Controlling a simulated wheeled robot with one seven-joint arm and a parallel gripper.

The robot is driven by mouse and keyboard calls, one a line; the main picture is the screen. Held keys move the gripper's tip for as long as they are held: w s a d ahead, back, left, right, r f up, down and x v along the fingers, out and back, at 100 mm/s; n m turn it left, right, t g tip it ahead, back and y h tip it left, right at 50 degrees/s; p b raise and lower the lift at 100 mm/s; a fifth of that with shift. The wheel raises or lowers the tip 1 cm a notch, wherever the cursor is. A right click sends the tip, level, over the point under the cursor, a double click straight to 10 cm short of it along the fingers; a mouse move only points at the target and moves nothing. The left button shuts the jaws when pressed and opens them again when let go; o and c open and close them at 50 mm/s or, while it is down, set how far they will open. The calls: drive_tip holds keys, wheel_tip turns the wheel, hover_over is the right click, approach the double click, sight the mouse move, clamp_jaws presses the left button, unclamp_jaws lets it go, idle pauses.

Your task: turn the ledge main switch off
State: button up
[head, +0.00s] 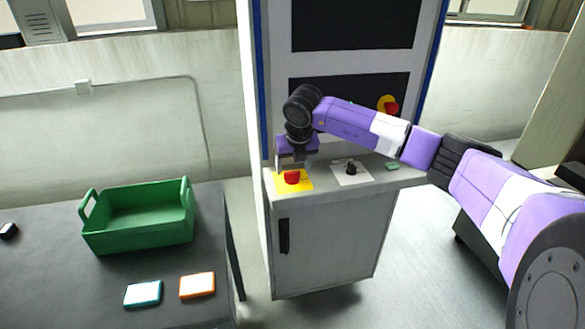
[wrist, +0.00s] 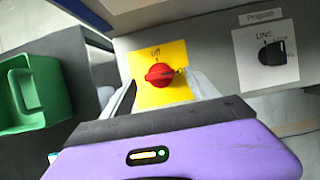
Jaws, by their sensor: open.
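The ledge main switch is a red rotary knob (head: 291,177) on a yellow plate (head: 305,184), on the ledge of the white machine cabinet. In the wrist view the knob (wrist: 160,76) has its grip bar lying roughly sideways, and the word "Off" is printed above it on the yellow plate (wrist: 147,98). My gripper (head: 293,165) is open, pointing down just over the plate. In the wrist view its fingers (wrist: 163,90) stand on the left and right of the knob, with gaps visible. I cannot tell whether the fingertips reach down to its height.
A black "LINE" selector (wrist: 271,53) on a white plate sits to the right on the ledge; a green piece (head: 392,167) lies further right. A red button on yellow (head: 389,105) is on the upright panel. A green crate (head: 140,238) stands on the dark table at left.

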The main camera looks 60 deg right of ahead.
sight(293, 172)
drive_tip(key=shift+x, duration=1.3)
drive_tip(key=c, duration=1.4)
drive_tip(key=shift+o, duration=0.2)
drive_tip(key=shift+n, duration=0.3)
drive_tip(key=n+b, duration=0.1)
drive_tip(key=b, duration=0.1)
drive_tip(key=n+t+y+b, duration=0.1)
drive_tip(key=n, duration=0.1)
drive_tip(key=shift+s+d+f+b, duration=0.1)
drive_tip(key=shift+f+b, duration=0.1)
drive_tip(key=shift+b, duration=0.2)
drive_tip(key=n+y+b, duration=0.1)
drive_tip(key=n, duration=0.1)
drive_tip(key=n+y+b, duration=0.1)
drive_tip(key=n+b, duration=0.1)
drive_tip(key=n, duration=0.1)
drive_tip(key=shift+d+r+t, duration=0.1)
drive_tip(key=shift+t, duration=0.2)
drive_tip(key=n+y+b, duration=0.1)
drive_tip(key=n+b, duration=0.1)
drive_tip(key=n, duration=0.2)
drive_tip(key=shift+d+r+y, duration=0.1)
drive_tip(key=shift+y, duration=0.3)
drive_tip(key=shift+d+n+g+y+b, duration=0.1)
drive_tip(key=shift+n+g+y+b, duration=0.25)
drive_tip(key=shift+n, duration=1)
drive_tip(key=shift+n+g+y+b, duration=0.1)
drive_tip(key=shift+n+g+y, duration=0.25)
drive_tip(key=shift+n, duration=1)
